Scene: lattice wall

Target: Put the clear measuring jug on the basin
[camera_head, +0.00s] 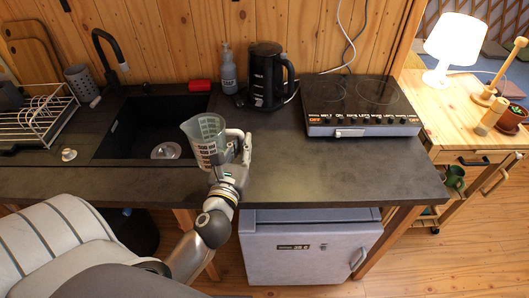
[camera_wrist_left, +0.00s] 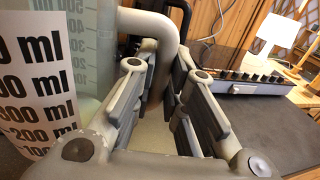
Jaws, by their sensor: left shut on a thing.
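The clear measuring jug (camera_head: 207,139) is upright in the head view, just right of the basin and above the dark worktop's front part. My left gripper (camera_head: 239,153) is shut on the jug's handle at its right side. In the left wrist view the jug (camera_wrist_left: 92,60) shows its ml scale at the left, and its pale handle (camera_wrist_left: 160,25) runs between the fingers of the left gripper (camera_wrist_left: 165,90). The basin (camera_head: 125,130) is a dark sink set in the worktop with a round drain. My right gripper is not in view.
A black kettle (camera_head: 266,75), a grey soap bottle (camera_head: 228,70) and a red sponge (camera_head: 200,86) stand behind the jug. A black tap (camera_head: 105,50) rises behind the basin. A dish rack (camera_head: 40,115) is at left, a hob (camera_head: 360,105) at right. The worktop (camera_head: 330,170) before the hob is clear.

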